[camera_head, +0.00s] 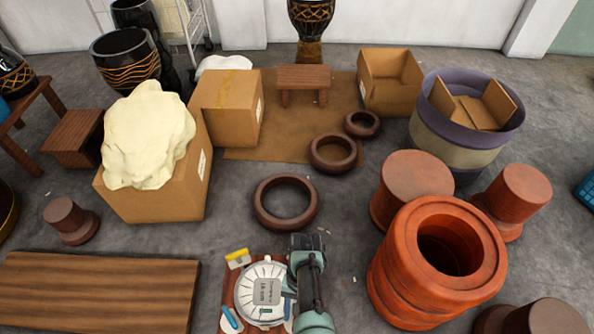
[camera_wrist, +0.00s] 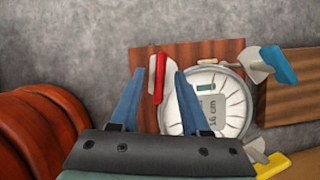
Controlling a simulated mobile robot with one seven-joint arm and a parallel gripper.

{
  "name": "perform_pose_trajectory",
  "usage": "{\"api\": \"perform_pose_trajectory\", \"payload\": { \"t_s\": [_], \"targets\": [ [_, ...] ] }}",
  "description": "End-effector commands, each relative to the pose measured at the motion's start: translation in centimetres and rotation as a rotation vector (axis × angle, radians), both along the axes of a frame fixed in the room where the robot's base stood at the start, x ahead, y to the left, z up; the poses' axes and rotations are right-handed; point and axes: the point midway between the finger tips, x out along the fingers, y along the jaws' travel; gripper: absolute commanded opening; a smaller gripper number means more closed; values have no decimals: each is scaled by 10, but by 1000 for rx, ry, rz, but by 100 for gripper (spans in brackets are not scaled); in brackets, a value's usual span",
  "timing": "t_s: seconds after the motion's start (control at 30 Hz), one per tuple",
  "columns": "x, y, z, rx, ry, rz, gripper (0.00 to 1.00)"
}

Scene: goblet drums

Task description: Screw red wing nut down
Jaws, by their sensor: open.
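The red wing nut (camera_wrist: 159,74) shows in the wrist view near the top left of a round white dial (camera_wrist: 236,100) on a brown wooden board (camera_wrist: 180,54). My gripper (camera_wrist: 159,72) is open, with its two blue fingers on either side of the red wing nut in the picture. I cannot tell whether they touch it. In the head view, my gripper (camera_head: 306,242) is over the right side of the dial (camera_head: 258,284) and hides the red wing nut. A yellow wing nut (camera_head: 237,255) and a blue wing nut (camera_head: 230,318) are at the board's left side.
A large orange-red drum shell (camera_head: 400,275) stands close on the right. A dark ring (camera_head: 285,228) lies on the floor beyond the dial. A wooden plank surface (camera_head: 95,290) is at the left. Cardboard boxes (camera_head: 228,108) stand farther back.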

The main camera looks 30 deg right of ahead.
Motion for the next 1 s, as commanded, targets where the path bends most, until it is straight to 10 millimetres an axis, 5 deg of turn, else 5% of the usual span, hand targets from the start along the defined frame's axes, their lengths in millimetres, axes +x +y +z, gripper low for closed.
{"api": "perform_pose_trajectory", "payload": {
  "t_s": [0.17, 0.6, 1.0],
  "targets": [
    [5, -4, 17, 0, -1, 0, 46],
    [29, -29, 101, -1, -1, 0, 46],
    [35, -35, 120, -1, 1, 0, 46]
  ]
}}
